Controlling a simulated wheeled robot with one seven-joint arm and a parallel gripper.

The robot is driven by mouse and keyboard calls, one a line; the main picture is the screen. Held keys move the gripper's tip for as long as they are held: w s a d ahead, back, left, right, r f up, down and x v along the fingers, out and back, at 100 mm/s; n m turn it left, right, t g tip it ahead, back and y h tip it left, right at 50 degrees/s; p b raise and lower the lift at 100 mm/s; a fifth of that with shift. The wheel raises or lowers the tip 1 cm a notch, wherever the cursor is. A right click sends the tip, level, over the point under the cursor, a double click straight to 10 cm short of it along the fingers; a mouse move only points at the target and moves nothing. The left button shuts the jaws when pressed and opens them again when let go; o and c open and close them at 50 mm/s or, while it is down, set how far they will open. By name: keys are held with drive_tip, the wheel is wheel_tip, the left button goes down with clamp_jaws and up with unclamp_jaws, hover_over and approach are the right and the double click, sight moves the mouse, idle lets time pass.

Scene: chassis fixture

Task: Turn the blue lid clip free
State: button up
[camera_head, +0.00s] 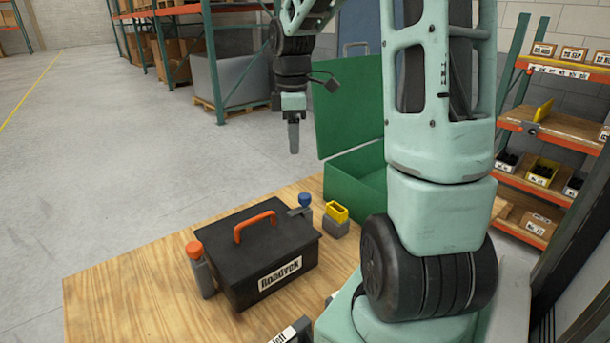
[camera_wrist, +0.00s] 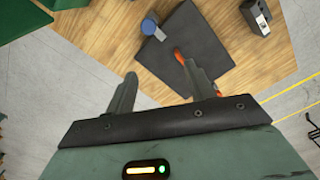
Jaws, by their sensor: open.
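The black toolbox (camera_head: 262,262) stands on the wooden table with an orange carrying handle (camera_head: 254,224) on its lid. The blue lid clip (camera_head: 305,199) is at its far right corner, a round blue knob on a grey piece. An orange-topped grey clip (camera_head: 194,250) is at its left side. My gripper (camera_head: 293,150) hangs fingers down above and beyond the toolbox, well clear of it. In the wrist view my gripper (camera_wrist: 160,69) has its fingers apart with nothing between them. That view shows the blue clip (camera_wrist: 149,26) at the lid's edge, beyond the fingertips; one finger partly hides the handle.
A yellow-topped grey block (camera_head: 336,213) sits right of the blue clip. An open green case (camera_head: 350,185) stands behind it, its lid raised. A shelf with bins (camera_head: 540,175) is at the right. The left part of the wooden table (camera_head: 120,285) is bare.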

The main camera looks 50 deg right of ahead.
drive_tip(key=d, duration=0.3)
drive_tip(key=p, duration=0.1)
approach(304, 195)
wheel_tip(304, 195, down, 8)
drive_tip(key=shift+s+f, duration=0.1)
drive_tip(key=shift+f, duration=0.15)
drive_tip(key=c, duration=1)
